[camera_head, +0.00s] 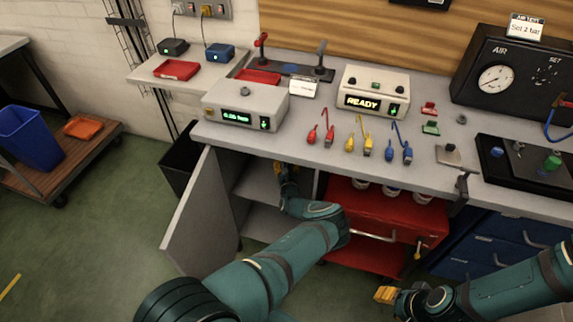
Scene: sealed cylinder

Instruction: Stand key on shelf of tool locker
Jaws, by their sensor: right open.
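The tool locker appears to be the open grey cabinet under the bench, with its door (205,215) swung out to the left. Its shelf (255,186) shows inside. My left arm reaches into the opening, and my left gripper (286,172) is at the shelf's right side, close under the bench top. The gripper is small and partly hidden by its own wrist, so its jaws and anything in them cannot be made out. I cannot pick out the key. My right gripper (384,295) is open, low in front of the red cart, with nothing visible in it.
A red drawer cart (372,215) stands right of the locker, close to my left forearm. The bench top (270,137) holds a READY box (374,92), a grey display box (245,106) and coloured clip leads. A black bin (178,160) stands left of the door.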

